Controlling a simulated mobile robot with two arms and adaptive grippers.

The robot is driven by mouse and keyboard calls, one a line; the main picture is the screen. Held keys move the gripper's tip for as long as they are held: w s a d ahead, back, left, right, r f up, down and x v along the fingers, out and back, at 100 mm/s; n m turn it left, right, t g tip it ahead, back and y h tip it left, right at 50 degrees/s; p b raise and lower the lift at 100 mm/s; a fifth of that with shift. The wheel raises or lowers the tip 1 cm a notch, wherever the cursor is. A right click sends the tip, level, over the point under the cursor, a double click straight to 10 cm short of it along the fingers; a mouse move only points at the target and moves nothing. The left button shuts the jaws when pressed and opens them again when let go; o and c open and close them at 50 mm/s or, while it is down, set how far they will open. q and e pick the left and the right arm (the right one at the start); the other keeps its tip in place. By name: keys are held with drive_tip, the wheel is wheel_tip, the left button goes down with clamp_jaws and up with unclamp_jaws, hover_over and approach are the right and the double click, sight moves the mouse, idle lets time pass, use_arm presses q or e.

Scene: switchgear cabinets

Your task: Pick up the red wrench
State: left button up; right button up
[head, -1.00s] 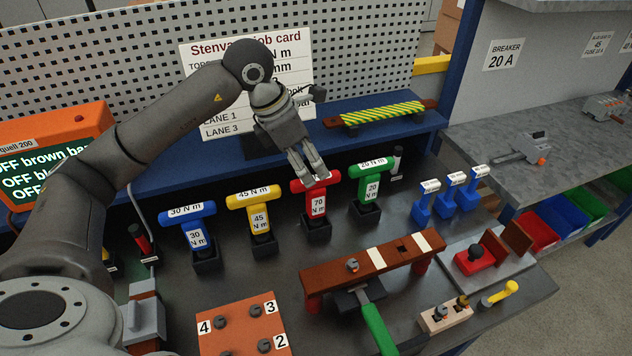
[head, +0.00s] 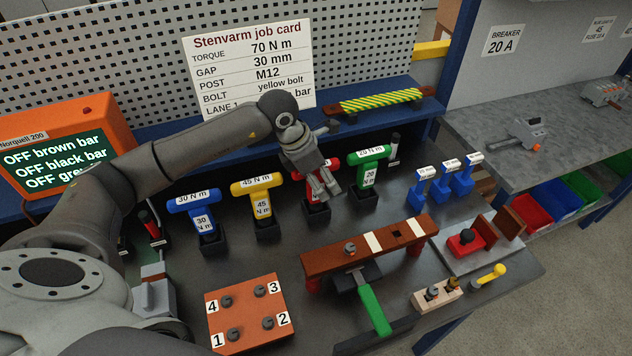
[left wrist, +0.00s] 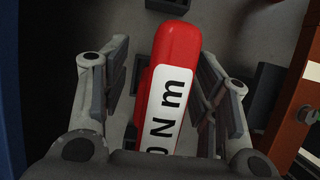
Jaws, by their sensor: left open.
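The red wrench (head: 313,190) is a T-handled tool standing upright in a dark holder on the bench, marked 70 N m in the earlier head view. It is now partly hidden behind my left gripper (head: 325,186). In the left wrist view, the red handle (left wrist: 176,55) with its white label lies between the two fingers of my left gripper (left wrist: 165,88). The fingers are open, one on each side of the handle, with a visible gap on the left side. My right gripper is not in view.
A yellow wrench (head: 257,190) and a blue wrench (head: 192,203) stand to the left, and a green wrench (head: 371,160) stands close on the right. A brown bar (head: 335,258) on red posts lies in front. The job card (head: 250,65) stands behind.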

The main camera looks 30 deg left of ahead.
sight(331, 160)
use_arm(q)
clamp_jaws()
drive_tip(key=shift+r, duration=0.1)
idle(0.3)
drive_tip(key=shift+r, duration=0.15)
wheel_tip(331, 160, up, 9)
drive_tip(key=b, duration=0.3)
drive_tip(key=shift+r, duration=0.35)
